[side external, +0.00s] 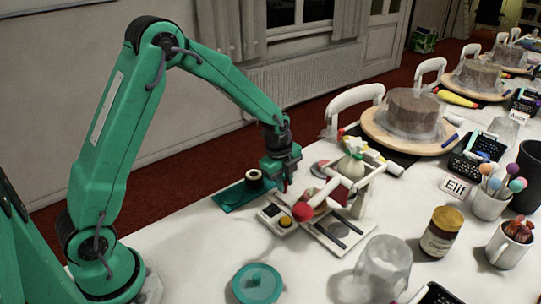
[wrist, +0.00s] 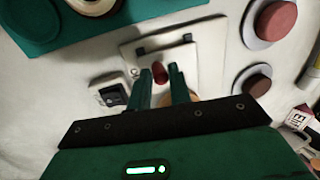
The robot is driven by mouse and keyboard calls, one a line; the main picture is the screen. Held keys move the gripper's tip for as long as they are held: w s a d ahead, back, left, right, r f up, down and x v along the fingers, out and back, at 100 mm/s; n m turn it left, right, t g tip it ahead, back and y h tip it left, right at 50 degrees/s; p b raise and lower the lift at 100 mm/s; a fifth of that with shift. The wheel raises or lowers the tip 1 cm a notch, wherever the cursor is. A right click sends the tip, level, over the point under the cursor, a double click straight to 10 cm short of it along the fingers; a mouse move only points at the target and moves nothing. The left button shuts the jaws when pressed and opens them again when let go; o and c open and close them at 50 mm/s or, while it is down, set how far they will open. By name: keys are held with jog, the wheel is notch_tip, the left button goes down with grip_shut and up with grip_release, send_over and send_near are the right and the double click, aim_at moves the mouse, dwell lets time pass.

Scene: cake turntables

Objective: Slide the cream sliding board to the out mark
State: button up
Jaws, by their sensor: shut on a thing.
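The cream sliding board (wrist: 206,62) lies flat on the white table in the wrist view, with two small dark brackets at its far part. A red knob (wrist: 159,71) stands on it, between the tips of my gripper (wrist: 163,88). My gripper is shut on the red knob. In the side view my gripper (side external: 285,181) points down behind the small white box, with red showing at its fingertips. The board is hard to pick out there. I cannot make out the out mark in either view.
A teal board (side external: 232,199) with a dark round item lies to the left. A white box (side external: 270,212) with buttons and a white stand (side external: 375,178) are close by. Red-topped discs (wrist: 254,82) lie right of the board. A clear cup (side external: 385,265) and jar (side external: 441,232) stand further right.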

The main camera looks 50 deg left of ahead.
jog(key=shift+s+a+f, duration=0.15)
jog(key=shift+a, duration=0.45)
jog(key=shift+s+a+f, duration=0.1)
jog(key=shift+s+a, duration=0.05)
jog(key=shift+a, duration=0.4)
jog(key=o, duration=0.7)
jog(key=shift+w+r, duration=0.1)
jog(key=shift+w, duration=0.05)
jog(key=shift+r, duration=0.15)
jog(key=shift+r, duration=0.15)
notch_tip(320, 180, up, 7)
jog(key=shift+w+f, duration=0.1)
jog(key=shift+f, duration=0.1)
